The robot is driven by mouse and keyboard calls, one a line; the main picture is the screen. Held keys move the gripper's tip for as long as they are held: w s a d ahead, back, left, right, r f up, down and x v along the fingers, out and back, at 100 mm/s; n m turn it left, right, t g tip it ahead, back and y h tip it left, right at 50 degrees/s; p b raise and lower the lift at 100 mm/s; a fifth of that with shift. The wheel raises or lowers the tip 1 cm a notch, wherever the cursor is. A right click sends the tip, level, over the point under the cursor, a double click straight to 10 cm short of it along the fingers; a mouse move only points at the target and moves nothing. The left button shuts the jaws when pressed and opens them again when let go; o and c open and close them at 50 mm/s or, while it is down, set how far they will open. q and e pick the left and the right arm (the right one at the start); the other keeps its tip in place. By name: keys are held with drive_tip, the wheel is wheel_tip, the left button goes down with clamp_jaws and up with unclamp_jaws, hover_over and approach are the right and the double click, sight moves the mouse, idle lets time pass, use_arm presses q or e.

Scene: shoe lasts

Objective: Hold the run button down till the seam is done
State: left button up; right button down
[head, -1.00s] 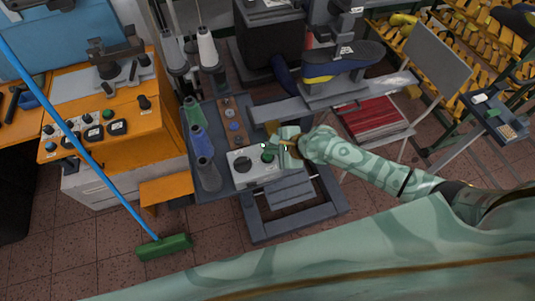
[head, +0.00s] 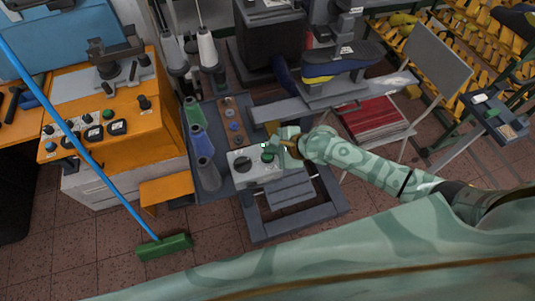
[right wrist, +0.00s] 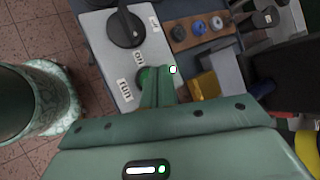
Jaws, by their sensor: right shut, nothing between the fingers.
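The pale control box (head: 240,180) carries a black knob (head: 243,164) and the green run button (head: 268,157). In the right wrist view the green button (right wrist: 146,76) shows beside the "run" and "on" labels, partly covered by my fingers. My right gripper (head: 270,149) is shut and empty, its fingertips (right wrist: 158,78) at the button; I cannot tell whether they press it down. A small white spot (right wrist: 173,69) shines beside the fingertips. A dark blue shoe with a yellow sole (head: 325,74) sits on the machine behind. My left gripper is not in view.
Thread cones (head: 203,141) stand left of the box, beside a wooden strip with discs (head: 233,127). An orange machine (head: 150,125) and a broom with a green head (head: 165,247) are at left.

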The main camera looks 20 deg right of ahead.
drive_tip(key=shift+f, duration=0.1)
drive_tip(key=shift+f, duration=0.3)
